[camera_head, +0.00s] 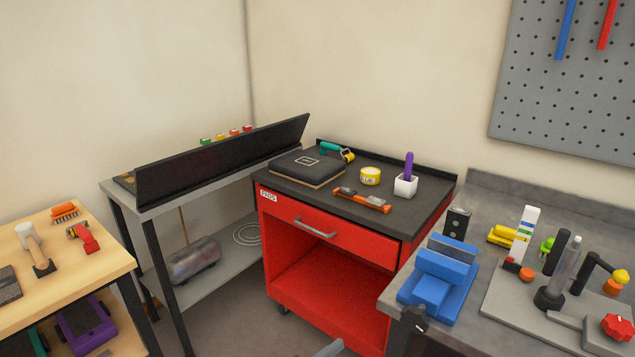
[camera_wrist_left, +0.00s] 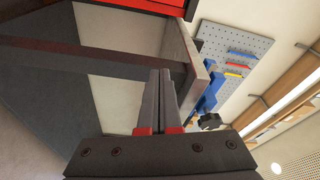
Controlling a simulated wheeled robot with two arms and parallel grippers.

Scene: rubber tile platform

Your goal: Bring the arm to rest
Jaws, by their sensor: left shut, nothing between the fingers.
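My left gripper (camera_wrist_left: 160,74) shows in the left wrist view with its two grey fingers together, red at their bases, and nothing between them. In the head view only a small grey part of my left gripper (camera_head: 330,348) shows at the bottom edge, in front of the red cabinet (camera_head: 325,285). It touches nothing that I can see. The rest of the left arm is out of the head view. My right gripper shows in neither view.
A grey workbench (camera_head: 470,195) with a blue vise (camera_head: 438,275) stands at the right. A wooden table (camera_head: 85,265) with tools is at the left. A metal table (camera_head: 200,190) with a tilted black panel (camera_head: 220,160) stands behind. Some floor (camera_head: 235,325) is clear.

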